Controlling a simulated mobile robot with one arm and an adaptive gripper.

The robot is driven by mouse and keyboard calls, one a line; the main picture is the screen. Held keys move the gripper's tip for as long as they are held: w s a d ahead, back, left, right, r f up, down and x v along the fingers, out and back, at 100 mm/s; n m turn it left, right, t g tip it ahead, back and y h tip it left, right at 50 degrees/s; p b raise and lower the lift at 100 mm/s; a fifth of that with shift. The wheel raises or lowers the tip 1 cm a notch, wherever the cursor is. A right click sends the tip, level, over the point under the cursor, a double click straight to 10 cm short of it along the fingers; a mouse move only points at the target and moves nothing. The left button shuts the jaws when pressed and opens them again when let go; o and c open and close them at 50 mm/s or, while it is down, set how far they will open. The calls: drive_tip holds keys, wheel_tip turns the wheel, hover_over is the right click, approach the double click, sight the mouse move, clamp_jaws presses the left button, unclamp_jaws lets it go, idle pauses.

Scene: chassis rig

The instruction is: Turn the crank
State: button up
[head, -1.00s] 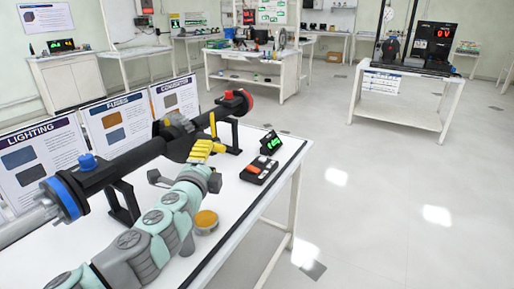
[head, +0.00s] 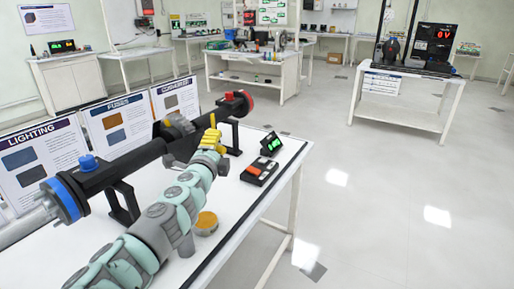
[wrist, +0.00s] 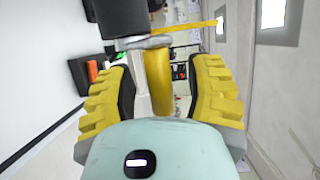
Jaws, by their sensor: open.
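The crank's yellow handle (head: 212,120) stands at the near side of a long black tube rig (head: 150,153) on the white table. In the wrist view the yellow handle (wrist: 158,80) shows between my two yellow fingers, beside a grey metal piece (wrist: 142,92). My gripper (head: 211,141) is open at the handle, with a finger on either side. In the wrist view my gripper (wrist: 160,92) shows gaps between the handle and both fingers. The handle's lower end is hidden by my gripper in the head view.
Poster boards (head: 121,125) line the table's back. Open floor lies to the right.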

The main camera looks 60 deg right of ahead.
drive_tip(key=shift+o, duration=0.3)
drive_tip(key=shift+s, duration=0.1)
clamp_jaws()
